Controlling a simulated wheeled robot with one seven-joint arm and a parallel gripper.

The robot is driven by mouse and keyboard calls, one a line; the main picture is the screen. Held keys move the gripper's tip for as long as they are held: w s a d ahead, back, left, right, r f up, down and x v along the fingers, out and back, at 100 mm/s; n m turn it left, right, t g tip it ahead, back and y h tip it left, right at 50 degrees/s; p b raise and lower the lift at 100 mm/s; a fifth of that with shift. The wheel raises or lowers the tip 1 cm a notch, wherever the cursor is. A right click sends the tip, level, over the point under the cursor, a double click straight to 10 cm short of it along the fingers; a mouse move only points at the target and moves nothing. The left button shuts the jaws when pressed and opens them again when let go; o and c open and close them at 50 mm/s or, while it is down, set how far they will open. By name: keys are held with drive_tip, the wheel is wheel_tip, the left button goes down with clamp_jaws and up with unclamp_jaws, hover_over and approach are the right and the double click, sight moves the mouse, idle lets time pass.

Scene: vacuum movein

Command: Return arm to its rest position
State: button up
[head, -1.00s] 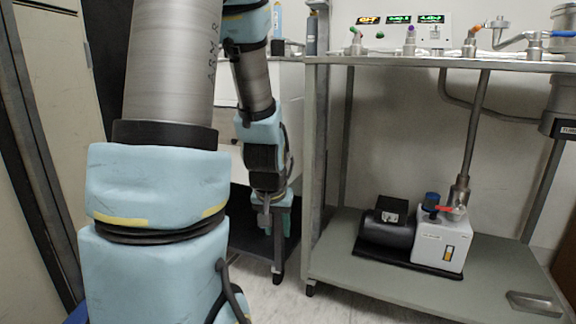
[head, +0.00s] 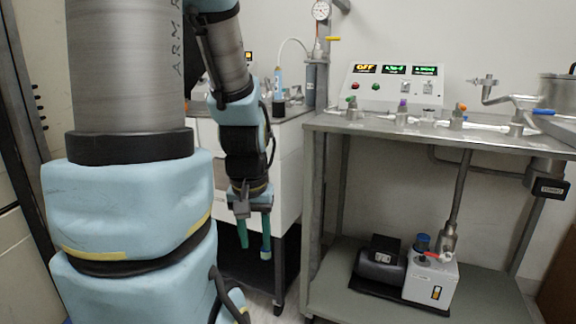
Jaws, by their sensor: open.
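My arm fills the left of the head view, with thick links close to the camera and the forearm hanging down behind them. My gripper (head: 255,250) points downward at the end of the forearm. Its two green-tipped fingers are apart, with nothing seen between them. It hangs in front of the white cabinet (head: 285,180) on the dark cart, left of the steel bench (head: 350,128). It appears clear of both, though the exact gap cannot be told.
The bench top carries a control panel (head: 395,85) and several valves. A vacuum pump (head: 430,277) sits on the lower shelf (head: 340,290). A gauge (head: 321,11) stands above the bench's left end. Some floor shows below the cart.

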wheel_tip(320, 180, up, 20)
drive_tip(key=p, duration=1.7)
drive_tip(key=shift+p, duration=0.4)
